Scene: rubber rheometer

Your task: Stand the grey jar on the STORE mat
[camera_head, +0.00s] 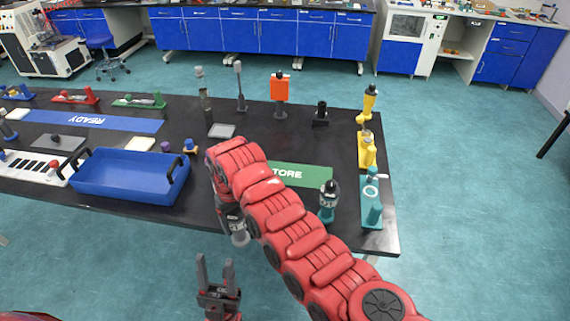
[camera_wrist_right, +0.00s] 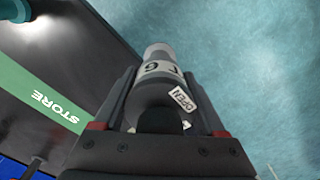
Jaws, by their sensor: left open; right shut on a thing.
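The grey jar (camera_wrist_right: 158,68), with a pale label and a small OPEN tag, is between the fingers of my right gripper (camera_wrist_right: 163,88). In the head view the jar (camera_head: 239,238) hangs below my right gripper (camera_head: 231,213) by the table's front edge, with floor behind it in the wrist view. The green STORE mat (camera_head: 315,177) lies on the black table, partly hidden by my red right arm. It also shows at the left of the wrist view (camera_wrist_right: 35,95). My left gripper (camera_head: 216,268) is open and empty, in front of the table.
A teal, black-topped item (camera_head: 329,203) stands at the mat's right front corner. A teal stand (camera_head: 372,200) and a yellow one (camera_head: 366,150) line the table's right end. A blue tray (camera_head: 130,193) is left of my arm. The blue READY mat (camera_head: 90,121) lies farther left.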

